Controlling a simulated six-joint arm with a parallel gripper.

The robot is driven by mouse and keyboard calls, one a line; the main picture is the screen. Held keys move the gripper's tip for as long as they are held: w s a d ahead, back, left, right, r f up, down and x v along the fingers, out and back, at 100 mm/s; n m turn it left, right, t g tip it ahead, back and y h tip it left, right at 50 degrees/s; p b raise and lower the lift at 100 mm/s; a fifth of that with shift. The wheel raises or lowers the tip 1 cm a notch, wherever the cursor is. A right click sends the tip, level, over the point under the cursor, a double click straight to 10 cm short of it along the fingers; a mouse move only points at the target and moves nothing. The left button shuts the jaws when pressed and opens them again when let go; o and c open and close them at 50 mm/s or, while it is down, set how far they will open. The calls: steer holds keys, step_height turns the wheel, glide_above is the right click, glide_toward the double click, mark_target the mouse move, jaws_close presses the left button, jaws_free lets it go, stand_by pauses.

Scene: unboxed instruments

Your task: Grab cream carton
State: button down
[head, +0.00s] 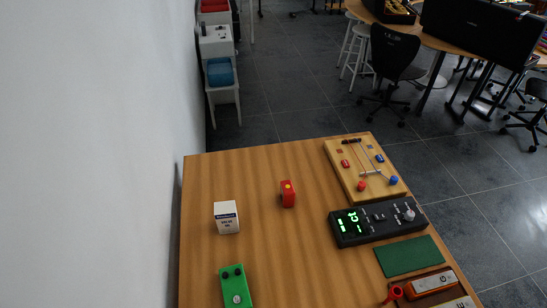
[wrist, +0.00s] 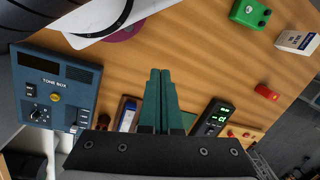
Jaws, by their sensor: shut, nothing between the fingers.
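The cream carton (head: 227,217) is a small white box with a blue band and dark print. It stands on the left part of the wooden table in the head view. In the wrist view the carton (wrist: 296,41) is at the upper right, seen tilted. My gripper (wrist: 160,72) shows only in the wrist view, as two dark green fingers pressed together. It is shut and empty, well apart from the carton.
A green pedal (head: 235,286) stands in front of the carton. A red block (head: 288,194) is right of it. A black display unit (head: 377,222), a wooden circuit board (head: 350,173) and a green mat (head: 409,256) lie farther right. A blue tone box (wrist: 57,88) is left in the wrist view.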

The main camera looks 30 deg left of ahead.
mark_target(225, 202)
jaws_free()
steer(key=w+a+f+n+t+y, duration=0.1)
steer(key=w+a+f+n+t, duration=0.25)
steer(key=w+a, duration=0.5)
steer(key=w+a+f+n+t+y, duration=0.2)
steer(key=w+a+f+n, duration=0.25)
steer(key=a, duration=0.75)
steer(key=s+a+f+n+t+y, duration=0.1)
steer(key=s+a+n+t+y, duration=0.1)
steer(key=a, duration=0.5)
steer(key=s+a+f+n+t+y, duration=0.2)
steer(key=s+a+n, duration=0.1)
steer(key=a, duration=0.4)
steer(key=shift+s+n, duration=0.35)
steer(key=shift+n, duration=0.15)
steer(key=shift+t, duration=0.25)
steer(key=x, duration=1)
steer(key=a+x, duration=0.1)
steer(key=x, duration=0.4)
steer(key=shift+a+r, duration=0.25)
steer(key=shift+a, duration=0.05)
steer(key=shift+c, duration=0.2)
